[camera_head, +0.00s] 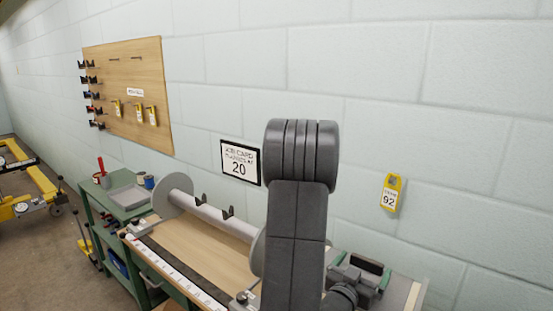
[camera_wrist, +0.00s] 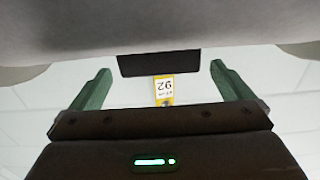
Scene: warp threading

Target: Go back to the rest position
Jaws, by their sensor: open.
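My gripper (camera_head: 362,268) shows low at the right in the head view, partly behind my own dark arm. In the wrist view my gripper (camera_wrist: 160,68) has its two green fingers wide apart. A dark block (camera_wrist: 159,64) shows between the fingertips; I cannot tell whether it is part of my gripper. My upright arm link hides part of the bench. The wooden bench top (camera_head: 200,252) with its long roller (camera_head: 212,213) lies to the left of my arm.
A yellow tag reading 92 (camera_head: 391,192) hangs on the pale block wall; it shows inverted in the wrist view (camera_wrist: 164,88). A sign reading 20 (camera_head: 240,162) and a wooden pegboard (camera_head: 142,75) are on the wall. A green cart (camera_head: 95,205) stands left.

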